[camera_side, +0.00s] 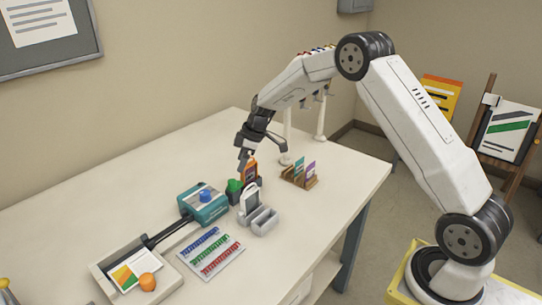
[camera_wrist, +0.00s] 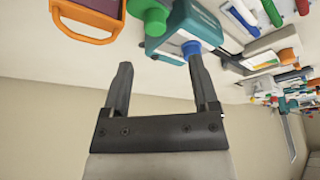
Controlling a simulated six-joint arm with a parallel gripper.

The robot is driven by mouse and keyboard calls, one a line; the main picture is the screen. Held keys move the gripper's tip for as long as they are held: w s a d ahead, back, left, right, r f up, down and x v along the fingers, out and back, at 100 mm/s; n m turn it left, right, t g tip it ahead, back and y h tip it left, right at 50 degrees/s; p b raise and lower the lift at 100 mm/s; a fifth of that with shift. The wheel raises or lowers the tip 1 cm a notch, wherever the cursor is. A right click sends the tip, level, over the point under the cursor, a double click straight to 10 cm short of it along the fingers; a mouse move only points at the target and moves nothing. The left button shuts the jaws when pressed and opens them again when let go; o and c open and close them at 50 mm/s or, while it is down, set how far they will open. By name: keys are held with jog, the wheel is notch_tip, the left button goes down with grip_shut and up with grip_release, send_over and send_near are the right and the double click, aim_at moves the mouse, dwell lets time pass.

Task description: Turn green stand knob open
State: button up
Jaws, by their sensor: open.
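The green knob (camera_side: 234,185) sits beside an orange-topped dark holder (camera_side: 250,170) near the middle of the table. In the wrist view a green knob (camera_wrist: 154,20) shows at the top, beyond my fingertips and between their lines. My gripper (camera_side: 244,160) is above and just behind the green knob in the side view, pointing down. In the wrist view its two fingers (camera_wrist: 161,60) are spread with nothing between them. I cannot tell the gap to the knob exactly, but they look apart. The knob's lower part is hidden in the side view.
A teal box (camera_side: 205,203) with a blue knob (camera_side: 206,196) stands left of the green knob. A grey holder (camera_side: 264,221) stands in front. A wooden card rack (camera_side: 299,180) is to the right. An orange handle (camera_wrist: 85,37) is close to the left finger. The table's back left is clear.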

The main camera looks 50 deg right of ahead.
aim_at(232, 181)
jog(key=shift+w+d+f, duration=0.1)
jog(key=shift+w+d, duration=0.1)
jog(key=shift+w, duration=0.15)
jog(key=shift+f, duration=0.15)
jog(key=shift+x, duration=3.75)
jog(key=shift+a, duration=0.1)
grip_shut()
